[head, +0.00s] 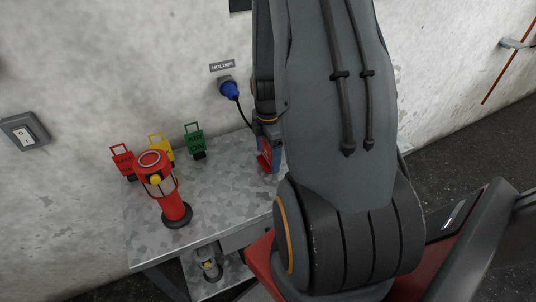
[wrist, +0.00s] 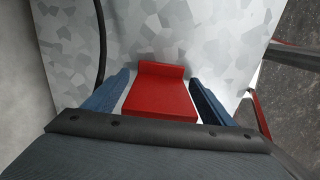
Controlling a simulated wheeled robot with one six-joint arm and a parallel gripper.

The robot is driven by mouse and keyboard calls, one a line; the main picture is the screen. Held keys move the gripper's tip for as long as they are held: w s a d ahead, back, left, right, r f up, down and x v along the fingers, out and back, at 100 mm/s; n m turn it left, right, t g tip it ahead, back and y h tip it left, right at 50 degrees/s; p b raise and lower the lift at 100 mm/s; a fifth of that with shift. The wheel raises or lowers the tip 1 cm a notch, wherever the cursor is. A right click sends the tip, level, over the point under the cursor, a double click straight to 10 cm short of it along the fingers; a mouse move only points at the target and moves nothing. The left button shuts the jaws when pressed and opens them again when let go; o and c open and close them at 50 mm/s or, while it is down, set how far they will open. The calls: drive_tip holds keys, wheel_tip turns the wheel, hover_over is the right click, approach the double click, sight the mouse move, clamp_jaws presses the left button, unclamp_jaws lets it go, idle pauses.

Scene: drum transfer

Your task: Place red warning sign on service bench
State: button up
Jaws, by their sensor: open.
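A red block-like piece with a raised far edge (wrist: 160,95) sits on the service bench (wrist: 215,30) between the fingers of my gripper (wrist: 161,78). The gripper is open, with one blue finger on each side and a small gap to the piece. In the head view the same red piece (head: 265,161) shows at the gripper, beside my arm, over the bench (head: 220,185). I cannot tell for sure that this is the red warning sign, as no lettering shows. Another red sign with a loop handle (head: 123,161) stands at the bench's back left.
A yellow sign (head: 160,149) and a green sign (head: 194,140) stand beside the red one. A red lamp-like device (head: 162,188) stands in front of them. A blue plug (head: 229,89) with a black cable hangs under a HOLDER label. The bench's middle is clear.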

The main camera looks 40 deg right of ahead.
wheel_tip(320, 180, up, 12)
drive_tip(key=shift+r+b, duration=0.1)
drive_tip(key=shift+b, duration=1.15)
drive_tip(key=shift+a, duration=0.3)
drive_tip(key=s+a+r+m, duration=0.1)
drive_tip(key=s+a+m, duration=0.1)
drive_tip(key=a+m, duration=0.5)
drive_tip(key=s+a+r+m+t, duration=0.1)
drive_tip(key=s+a+m, duration=0.1)
drive_tip(key=a+m, duration=0.6)
drive_tip(key=a, duration=0.6)
drive_tip(key=shift+r, duration=0.1)
